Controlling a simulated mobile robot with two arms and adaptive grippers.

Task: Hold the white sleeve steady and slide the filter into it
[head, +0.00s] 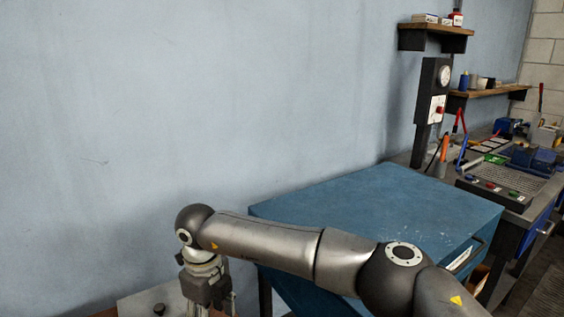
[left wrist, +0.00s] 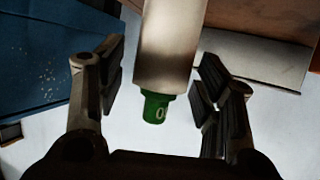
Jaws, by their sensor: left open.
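In the left wrist view, a pale off-white cylinder (left wrist: 168,55) comes in from the top edge and lies between the fingers of my left gripper (left wrist: 160,78). A narrower green end (left wrist: 156,107) with a pale mark like a 0 sticks out of it. Gaps show on both sides, so the fingers do not touch the cylinder. I cannot tell whether this is the sleeve, the filter or both. In the head view, one arm of mine reaches across the bottom, its gripper base (head: 205,288) left of the blue cabinet; its fingertips are cut off. My right gripper cannot be made out.
The blue cabinet (head: 385,212) has a bare top and stands close beside the arm. A grey box (head: 145,303) with a black knob is at the lower left. A brown surface (left wrist: 265,22) lies behind the cylinder. A cluttered workbench (head: 505,180) stands at the right.

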